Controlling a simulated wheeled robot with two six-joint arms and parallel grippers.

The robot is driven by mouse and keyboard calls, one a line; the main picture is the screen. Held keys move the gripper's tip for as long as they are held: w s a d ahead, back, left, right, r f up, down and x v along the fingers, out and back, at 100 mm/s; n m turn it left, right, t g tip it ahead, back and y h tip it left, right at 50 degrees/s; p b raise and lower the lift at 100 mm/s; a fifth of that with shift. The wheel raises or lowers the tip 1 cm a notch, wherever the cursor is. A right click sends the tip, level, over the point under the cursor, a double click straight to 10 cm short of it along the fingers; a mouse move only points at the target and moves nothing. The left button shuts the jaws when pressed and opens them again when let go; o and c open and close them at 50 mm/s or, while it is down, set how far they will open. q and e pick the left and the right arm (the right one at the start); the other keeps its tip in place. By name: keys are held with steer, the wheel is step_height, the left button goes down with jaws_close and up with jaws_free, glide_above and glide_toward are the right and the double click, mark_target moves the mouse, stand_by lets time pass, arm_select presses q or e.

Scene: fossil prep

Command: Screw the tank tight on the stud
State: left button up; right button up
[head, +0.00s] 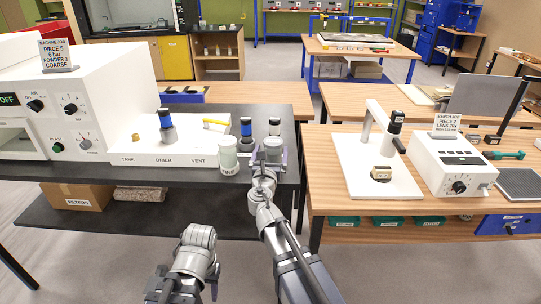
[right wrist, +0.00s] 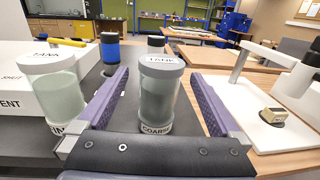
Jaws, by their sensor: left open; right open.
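A grey lidded tank labelled COARSE (right wrist: 158,95) stands upright on the dark bench, between the spread fingers of my right gripper (right wrist: 160,110) in the right wrist view. Gaps show on both sides of it. In the head view my right gripper (head: 270,152) largely hides this tank. A paler tank labelled FINE (head: 228,156) stands just left of it; it also shows in the right wrist view (right wrist: 55,95). A small brass stud (head: 135,137) rises bare above the TANK label on the white base (head: 150,157). My left gripper (head: 185,288) is open and low in front of the bench, its tips partly unclear.
A blue-and-black drier (head: 167,130) stands on the base, and a yellow lever (head: 214,122) is above VENT. Two more cylinders (head: 245,130) stand behind the tanks. The white cabinet (head: 90,95) is at left; its sign (head: 56,56) reads COARSE. A wooden bench (head: 330,182) is at right.

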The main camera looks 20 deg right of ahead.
mark_target(274, 141)
steer(key=shift+x, duration=1.4)
steer(key=shift+f+b+x, duration=0.2)
steer(key=shift+x, duration=1.1)
steer(key=shift+f+b+x, duration=0.2)
steer(key=shift+f+x, duration=0.05)
steer(key=shift+x, duration=1.05)
steer(key=shift+s, duration=0.1)
steer(key=c, duration=1.5)
steer(key=shift+r, duration=0.15)
steer(key=shift+c, duration=0.2)
step_height(274, 141, up, 10)
steer(key=p, duration=1)
